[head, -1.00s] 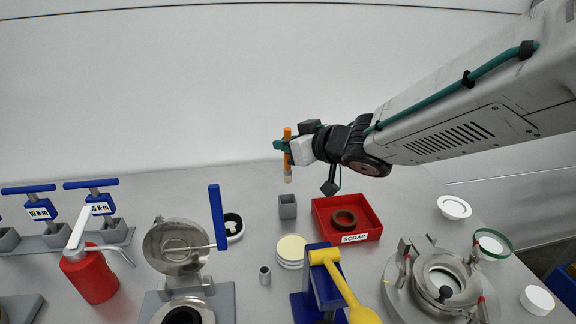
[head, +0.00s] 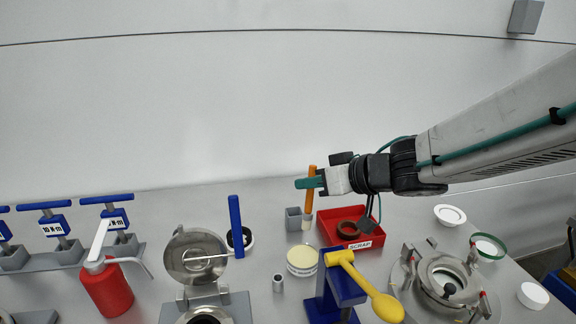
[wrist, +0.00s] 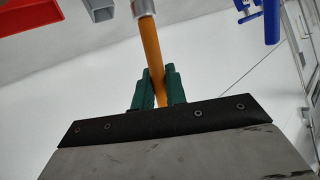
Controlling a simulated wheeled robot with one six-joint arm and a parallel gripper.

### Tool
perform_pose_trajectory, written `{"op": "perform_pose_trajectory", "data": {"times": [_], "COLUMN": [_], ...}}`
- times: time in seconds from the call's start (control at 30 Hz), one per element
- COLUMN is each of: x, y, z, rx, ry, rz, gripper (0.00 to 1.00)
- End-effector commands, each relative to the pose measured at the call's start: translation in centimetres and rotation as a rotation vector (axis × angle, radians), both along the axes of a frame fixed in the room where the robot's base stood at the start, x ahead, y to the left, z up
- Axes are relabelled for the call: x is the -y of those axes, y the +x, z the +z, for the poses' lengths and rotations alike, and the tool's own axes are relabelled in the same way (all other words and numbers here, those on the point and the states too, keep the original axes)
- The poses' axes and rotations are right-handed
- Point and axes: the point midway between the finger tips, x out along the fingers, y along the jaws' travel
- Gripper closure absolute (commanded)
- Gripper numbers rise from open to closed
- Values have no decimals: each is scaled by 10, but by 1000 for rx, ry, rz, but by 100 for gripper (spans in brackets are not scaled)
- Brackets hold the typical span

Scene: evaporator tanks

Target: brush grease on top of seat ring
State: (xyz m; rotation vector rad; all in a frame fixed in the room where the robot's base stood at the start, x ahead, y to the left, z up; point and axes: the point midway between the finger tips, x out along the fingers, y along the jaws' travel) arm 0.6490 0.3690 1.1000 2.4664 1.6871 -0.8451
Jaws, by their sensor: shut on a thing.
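My gripper (head: 311,183) is shut on the orange handle of a brush (head: 311,173); its green fingers (wrist: 157,88) clasp that handle in the wrist view. The brush hangs nearly upright, pale tip down, held beside the grey square holder in the picture. A round tub with a pale yellow top (head: 302,255), perhaps the grease, stands nearer the camera. A round metal clamped fitting (head: 408,285) is at the right, and a hinged metal fitting (head: 195,258) with its lid up is at the left. I cannot tell which fitting holds the seat ring.
The grey holder (head: 293,218) stands beside a red SCRAP tray (head: 327,233) with a brown ring (head: 349,228). A blue stand with a yellow lever (head: 372,287) is in front. A red can (head: 108,288) and blue T-handled tools (head: 105,200) are at left.

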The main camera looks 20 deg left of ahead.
Motion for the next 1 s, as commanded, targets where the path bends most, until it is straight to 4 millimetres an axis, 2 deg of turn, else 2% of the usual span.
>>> {"op": "perform_pose_trajectory", "data": {"times": [0.27,0.7,1.0], "x": [-4,-3,-3], "y": [-3,-3,-3], "z": [-10,-52,-61], "rx": [-52,-51,-47], "ry": [-3,-3,-2], "rz": [-10,-12,-11], "gripper": [100,100,100]}}
